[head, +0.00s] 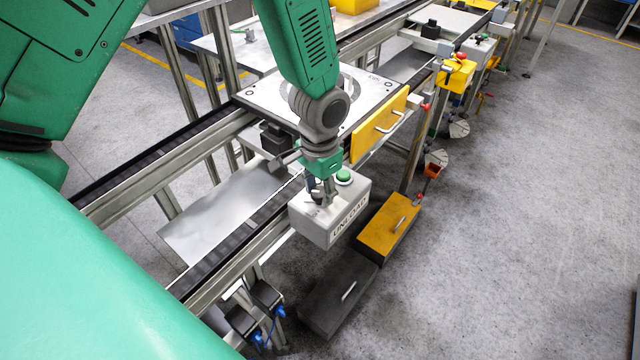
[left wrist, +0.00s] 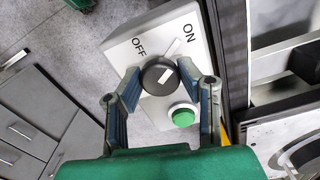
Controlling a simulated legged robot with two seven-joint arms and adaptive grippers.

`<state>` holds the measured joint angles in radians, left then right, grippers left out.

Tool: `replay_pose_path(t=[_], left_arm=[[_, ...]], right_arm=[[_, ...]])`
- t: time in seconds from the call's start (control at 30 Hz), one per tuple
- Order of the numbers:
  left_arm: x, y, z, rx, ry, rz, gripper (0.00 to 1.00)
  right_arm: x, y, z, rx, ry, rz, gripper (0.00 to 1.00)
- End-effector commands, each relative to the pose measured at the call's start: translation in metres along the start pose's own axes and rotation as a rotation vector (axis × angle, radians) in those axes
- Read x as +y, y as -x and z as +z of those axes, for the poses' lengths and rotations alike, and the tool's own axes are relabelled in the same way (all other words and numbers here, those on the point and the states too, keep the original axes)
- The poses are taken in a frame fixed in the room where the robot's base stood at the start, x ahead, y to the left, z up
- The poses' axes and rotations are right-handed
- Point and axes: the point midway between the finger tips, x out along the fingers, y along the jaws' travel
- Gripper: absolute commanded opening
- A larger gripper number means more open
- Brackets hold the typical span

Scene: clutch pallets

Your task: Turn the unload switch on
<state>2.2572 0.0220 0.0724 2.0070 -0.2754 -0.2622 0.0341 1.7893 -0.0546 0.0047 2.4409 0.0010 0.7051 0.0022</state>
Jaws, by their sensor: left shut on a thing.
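The unload switch is a black round knob (left wrist: 150,82) with a white mark, on a light grey box (head: 330,230) lettered UNLOAD. In the left wrist view, OFF stands above-left of the knob and ON at the upper right. The white mark on the knob slants toward the upper right; its exact setting is hard to tell. My left gripper (head: 322,192) is over the top of the box, and in the left wrist view (left wrist: 159,74) its two fingers are shut on the knob from both sides. The gripper hides the knob in the head view. My right gripper is not in view.
A green button (head: 343,175) sits beside the knob; it also shows in the left wrist view (left wrist: 183,117). The box is at the conveyor's (head: 215,265) side. A yellow drawer front (head: 378,127) with a handle is behind it. Open floor (head: 530,220) lies right.

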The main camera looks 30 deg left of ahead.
Motion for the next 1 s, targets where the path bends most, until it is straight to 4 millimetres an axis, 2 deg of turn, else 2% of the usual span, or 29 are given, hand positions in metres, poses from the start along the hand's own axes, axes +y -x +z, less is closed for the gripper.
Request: replay_pose_path(t=[0.03,0.3,0.73,0.77,0.8,0.83,1.0], left_arm=[[-0.0018,0.0044,-0.0063,0.018,-0.02,-0.003,0.03],[-0.0018,0.0038,-0.0067,0.019,-0.085,-0.004,0.03],[-0.0017,0.0034,-0.0069,0.019,-0.095,-0.004,0.03],[-0.0017,0.0034,-0.0069,0.019,-0.095,-0.004,0.35],[-0.0017,0.0034,-0.007,0.019,-0.095,-0.004,0.49],[-0.0016,0.0032,-0.0066,0.018,-0.094,-0.004,0.53],[-0.0009,0.0019,-0.0038,0.011,-0.094,-0.002,0.53]], right_arm=[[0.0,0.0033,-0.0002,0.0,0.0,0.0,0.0],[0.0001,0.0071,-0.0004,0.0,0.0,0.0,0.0],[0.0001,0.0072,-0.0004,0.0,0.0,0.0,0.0],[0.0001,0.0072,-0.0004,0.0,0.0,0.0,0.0],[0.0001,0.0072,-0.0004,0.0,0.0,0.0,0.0],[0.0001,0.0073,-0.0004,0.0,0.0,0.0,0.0],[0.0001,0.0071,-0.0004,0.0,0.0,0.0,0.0]])
